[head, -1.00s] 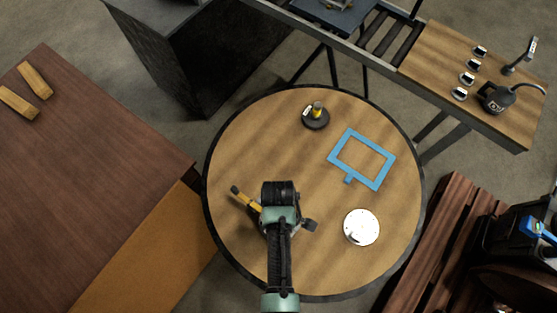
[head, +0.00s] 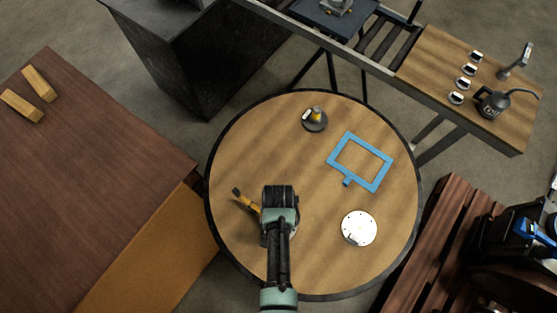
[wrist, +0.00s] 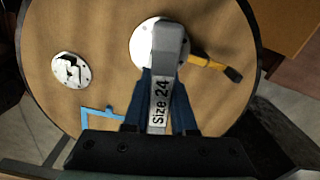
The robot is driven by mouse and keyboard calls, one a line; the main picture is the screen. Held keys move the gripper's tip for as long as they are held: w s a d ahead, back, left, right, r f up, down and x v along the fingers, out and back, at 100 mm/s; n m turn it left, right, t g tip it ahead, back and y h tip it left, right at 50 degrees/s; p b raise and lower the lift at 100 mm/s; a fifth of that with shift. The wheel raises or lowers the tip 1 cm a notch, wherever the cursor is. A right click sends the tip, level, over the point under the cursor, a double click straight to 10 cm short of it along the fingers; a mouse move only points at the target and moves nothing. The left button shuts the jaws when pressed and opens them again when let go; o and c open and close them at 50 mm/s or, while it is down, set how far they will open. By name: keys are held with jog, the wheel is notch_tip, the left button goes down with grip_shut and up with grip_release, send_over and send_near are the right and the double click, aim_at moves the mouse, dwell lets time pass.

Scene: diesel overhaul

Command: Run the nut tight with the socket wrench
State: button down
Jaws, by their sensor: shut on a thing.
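In the wrist view my gripper (wrist: 160,90) is shut on a grey block-like tool marked "Size 24" (wrist: 160,108), which I take to be the socket wrench. Its far end is over a white round plate (wrist: 141,45) on the round table. I cannot tell whether it touches anything there. No nut is visible; the tool hides the plate's middle. A yellow handle with a dark end (wrist: 210,63) sticks out to the right beside the plate. In the head view this yellow handle (head: 250,204) shows left of my wrist, which hides my fingers.
The round wooden table (head: 245,150) also carries a blue frame (head: 373,184), a white disc (head: 359,228) with a pale piece on it, and a dark round base with a yellow top (head: 314,120). A brown table (head: 90,170) stands left. Clear tabletop lies between these.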

jog(key=m, duration=0.4)
jog(key=m+p, duration=0.1)
jog(key=m, duration=1.2)
jog(key=shift+f+m, duration=0.1)
jog(key=shift+m, duration=0.2)
